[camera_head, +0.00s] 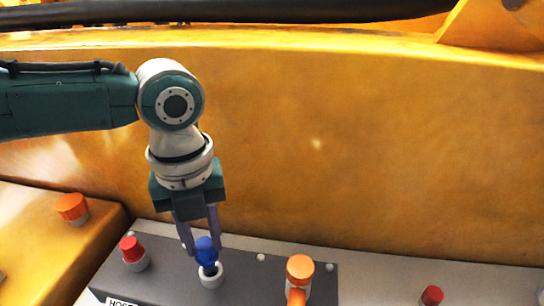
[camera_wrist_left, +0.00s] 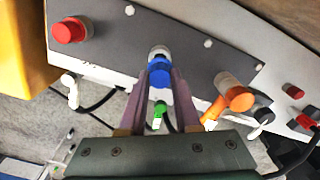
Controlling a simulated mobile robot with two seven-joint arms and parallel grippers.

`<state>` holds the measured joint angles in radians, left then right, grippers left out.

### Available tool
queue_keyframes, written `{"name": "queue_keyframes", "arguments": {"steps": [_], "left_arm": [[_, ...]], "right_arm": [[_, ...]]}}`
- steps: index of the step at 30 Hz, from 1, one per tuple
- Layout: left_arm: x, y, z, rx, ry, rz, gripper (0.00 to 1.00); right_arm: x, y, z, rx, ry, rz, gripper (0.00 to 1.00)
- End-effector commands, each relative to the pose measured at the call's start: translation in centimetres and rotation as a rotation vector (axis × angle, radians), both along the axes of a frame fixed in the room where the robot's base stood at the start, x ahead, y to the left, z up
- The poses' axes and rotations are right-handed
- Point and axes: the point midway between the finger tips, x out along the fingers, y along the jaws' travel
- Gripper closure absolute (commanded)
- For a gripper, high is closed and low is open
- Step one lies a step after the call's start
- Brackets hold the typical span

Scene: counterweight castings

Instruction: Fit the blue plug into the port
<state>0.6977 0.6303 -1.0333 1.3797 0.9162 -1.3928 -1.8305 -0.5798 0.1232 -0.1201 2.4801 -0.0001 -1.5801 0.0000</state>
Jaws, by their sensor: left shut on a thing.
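The blue plug (camera_head: 205,251) is between the fingers of my left gripper (camera_head: 203,249), which is shut on it. The plug is right at the white collar of a port (camera_head: 211,277) on the dark grey panel. In the left wrist view, the blue plug (camera_wrist_left: 159,73) sits between the purple fingertips of the gripper (camera_wrist_left: 160,76), and the pale collar of the port (camera_wrist_left: 158,53) shows just beyond it. The plug and collar overlap in both views; I cannot tell how deep the plug sits. My right gripper is in neither view.
On the dark panel (camera_head: 160,278), a red cap (camera_head: 131,248) stands left of the port and an orange fitting (camera_head: 299,268) right of it. Green (camera_wrist_left: 159,111) and white (camera_wrist_left: 262,117) plugs with dark cables are below. A yellow casting (camera_head: 350,150) rises behind.

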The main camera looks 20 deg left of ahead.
Motion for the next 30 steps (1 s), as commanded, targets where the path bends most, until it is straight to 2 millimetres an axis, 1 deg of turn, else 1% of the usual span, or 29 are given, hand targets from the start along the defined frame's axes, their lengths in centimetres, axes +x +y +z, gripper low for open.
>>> {"name": "queue_keyframes", "arguments": {"steps": [8,30], "left_arm": [[0.0,0.0,-0.2,0.0,0.0,0.0,1.0],[0.0,0.0,-2.0,-0.001,0.001,0.0,1.0]], "right_arm": [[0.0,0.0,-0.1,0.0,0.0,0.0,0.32],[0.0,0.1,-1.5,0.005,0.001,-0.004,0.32]]}}
